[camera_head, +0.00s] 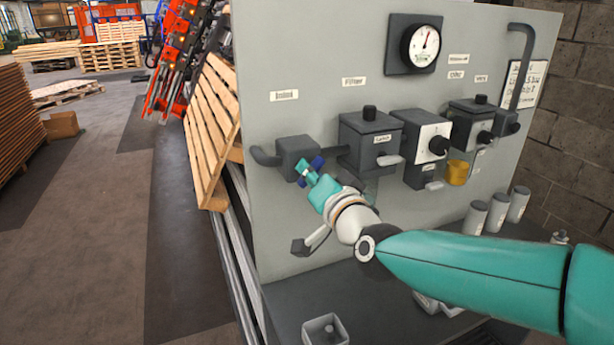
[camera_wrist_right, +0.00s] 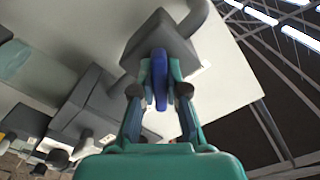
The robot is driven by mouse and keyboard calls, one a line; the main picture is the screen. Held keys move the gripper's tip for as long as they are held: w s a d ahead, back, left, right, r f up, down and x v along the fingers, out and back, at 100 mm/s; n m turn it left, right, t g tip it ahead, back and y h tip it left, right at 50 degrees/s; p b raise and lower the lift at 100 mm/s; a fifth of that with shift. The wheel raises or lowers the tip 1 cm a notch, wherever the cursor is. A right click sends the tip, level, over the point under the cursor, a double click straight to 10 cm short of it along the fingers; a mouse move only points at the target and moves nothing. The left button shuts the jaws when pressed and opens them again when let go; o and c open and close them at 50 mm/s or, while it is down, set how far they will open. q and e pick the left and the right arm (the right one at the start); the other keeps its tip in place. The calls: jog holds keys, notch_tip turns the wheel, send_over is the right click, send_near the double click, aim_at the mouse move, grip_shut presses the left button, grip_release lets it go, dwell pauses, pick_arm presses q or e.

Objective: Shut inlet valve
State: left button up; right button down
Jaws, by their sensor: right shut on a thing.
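The inlet valve looks to be the grey block (camera_head: 295,150) at the panel's left end, with a grey pipe on its left side. Its blue handle (camera_head: 317,162) shows at both sides of my right gripper (camera_head: 306,172). In the right wrist view the handle (camera_wrist_right: 160,78) is a blue bar between the two teal fingers (camera_wrist_right: 160,90), in front of the grey block (camera_wrist_right: 158,48). The right gripper is shut on this handle. Part of the handle is hidden by the fingers. My left gripper is in neither view.
Grey boxes (camera_head: 370,145) with knobs, a gauge (camera_head: 422,46) and a yellow part (camera_head: 456,172) are on the grey panel (camera_head: 300,60) to the right. Several grey canisters (camera_head: 475,218) stand on the dark shelf below. A wooden pallet (camera_head: 212,125) leans at the panel's left.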

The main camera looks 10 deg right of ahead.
jog(key=n, duration=0.4)
jog(key=shift+f, duration=0.2)
jog(key=shift+n+p, duration=0.45)
jog(key=shift+n, duration=1.65)
jog(key=c, duration=1.2)
grip_release()
jog(key=shift+r, duration=0.15)
jog(key=shift+s, duration=0.1)
jog(key=s, duration=0.4)
jog(key=s+d, duration=0.1)
jog(key=s, duration=0.2)
jog(key=s+d, duration=0.1)
jog(key=s, duration=0.3)
jog(key=shift+s+d, duration=0.15)
jog(key=shift+s, duration=0.15)
